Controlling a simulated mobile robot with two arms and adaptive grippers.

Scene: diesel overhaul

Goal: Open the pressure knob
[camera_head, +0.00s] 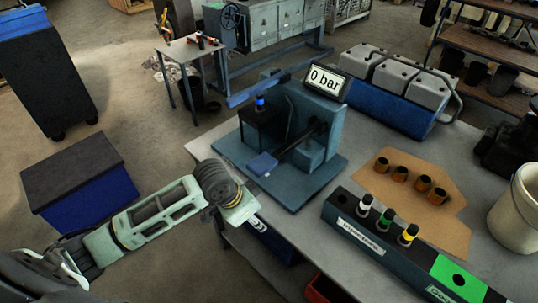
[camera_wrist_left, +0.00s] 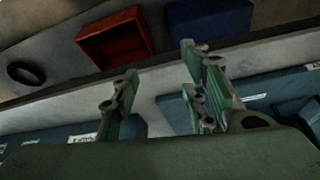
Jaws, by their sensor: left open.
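The blue pressure tester (camera_head: 315,145) stands on the grey bench, and its display (camera_head: 327,80) reads "0 bar". A black block on it carries a small blue-topped piece (camera_head: 260,104). A black lever with a blue pad (camera_head: 262,164) reaches toward the front left. I cannot tell for sure which part is the pressure knob. My left gripper (camera_head: 250,218) is off the bench's front left edge, in front of the tester and apart from it. In the left wrist view its fingers (camera_wrist_left: 160,92) are spread with nothing between them. My right gripper is not seen.
A dark rack (camera_head: 385,240) with white, green and yellow-marked injectors lies at the bench's front right. Several copper-coloured cups (camera_head: 400,174) stand on a brown sheet (camera_head: 445,220). A white bucket (camera_head: 518,208) is at the right. A red crate (camera_wrist_left: 115,40) shows in the left wrist view.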

